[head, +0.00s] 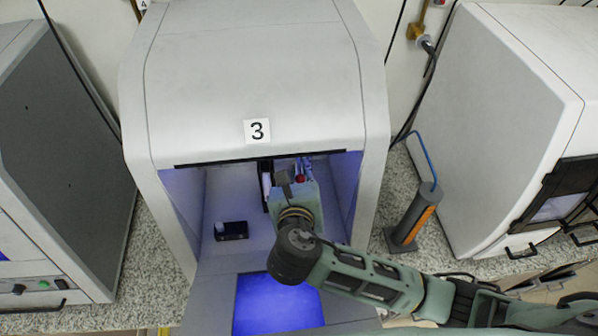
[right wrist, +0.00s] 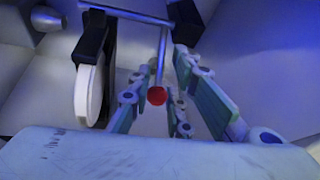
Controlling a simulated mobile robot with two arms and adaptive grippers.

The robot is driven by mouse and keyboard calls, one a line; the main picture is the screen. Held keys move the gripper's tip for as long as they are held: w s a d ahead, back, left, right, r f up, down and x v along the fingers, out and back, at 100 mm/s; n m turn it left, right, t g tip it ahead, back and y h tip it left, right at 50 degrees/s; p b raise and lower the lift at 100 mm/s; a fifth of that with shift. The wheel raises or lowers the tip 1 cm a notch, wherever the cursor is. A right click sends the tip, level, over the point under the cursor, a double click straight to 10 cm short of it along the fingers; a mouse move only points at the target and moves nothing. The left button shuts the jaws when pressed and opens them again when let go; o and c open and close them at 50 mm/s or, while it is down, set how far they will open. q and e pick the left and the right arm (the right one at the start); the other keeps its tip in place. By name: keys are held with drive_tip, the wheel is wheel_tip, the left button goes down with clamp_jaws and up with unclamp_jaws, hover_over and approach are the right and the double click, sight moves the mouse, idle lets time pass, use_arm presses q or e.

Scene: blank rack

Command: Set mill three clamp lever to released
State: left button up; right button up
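Mill three (head: 250,85) is the white machine with the "3" label, its front open. Inside, the clamp lever shows in the right wrist view as a thin metal rod with a red ball knob (right wrist: 157,95) at its near end. The red knob also shows in the head view (head: 299,178). My right gripper (head: 291,172) reaches into the mill. In the right wrist view its fingers (right wrist: 162,78) are apart, one on each side of the knob; I cannot tell whether either touches it. My left gripper is not in view.
A white disc in a black holder (right wrist: 88,95) stands close left of my right fingers. A small black block (head: 231,231) sits on the mill's floor at left. The mill's side walls and upper edge surround my arm. A grey and orange cylinder (head: 413,217) stands outside, right.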

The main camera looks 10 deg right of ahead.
drive_tip(key=shift+o, duration=0.5)
drive_tip(key=shift+s, duration=0.15)
drive_tip(key=v, duration=1.1)
drive_tip(key=shift+s+r, duration=0.2)
drive_tip(key=shift+s, duration=0.15)
